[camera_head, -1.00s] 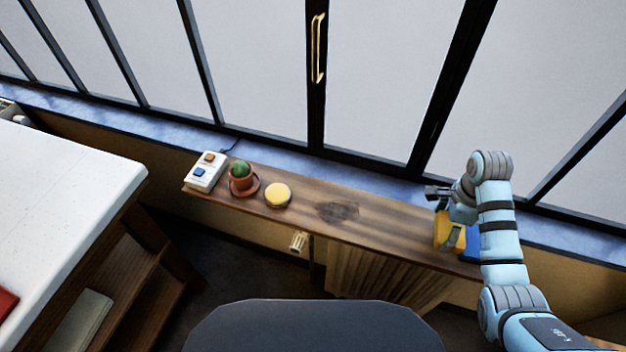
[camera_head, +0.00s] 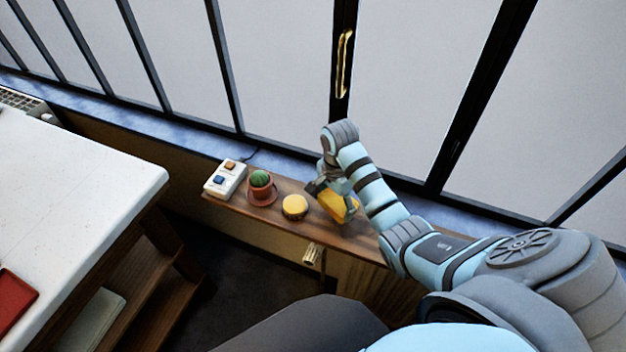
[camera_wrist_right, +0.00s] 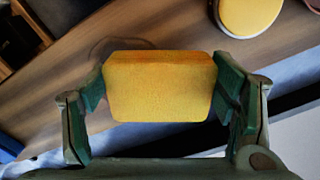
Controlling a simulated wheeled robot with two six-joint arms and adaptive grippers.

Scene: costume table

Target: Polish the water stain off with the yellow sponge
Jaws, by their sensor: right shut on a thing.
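My right gripper (camera_head: 326,186) is shut on the yellow sponge (camera_head: 338,206), over the middle of the narrow wooden shelf. In the right wrist view the sponge (camera_wrist_right: 160,88) sits squarely between the two green-padded fingers. The water stain (camera_wrist_right: 108,48) shows there as a dark patch on the wood, partly hidden behind the sponge's upper left edge. In the head view the stain is hidden by the sponge and my arm. I cannot tell whether the sponge touches the wood. My left gripper is not in view.
A round yellow-topped thing (camera_head: 295,206) stands close left of the sponge. Left of it are a potted cactus (camera_head: 261,182) on a saucer and a white box with two buttons (camera_head: 225,180). A blue thing (camera_wrist_right: 8,148) shows at the wrist view's left edge. Windows run behind the shelf.

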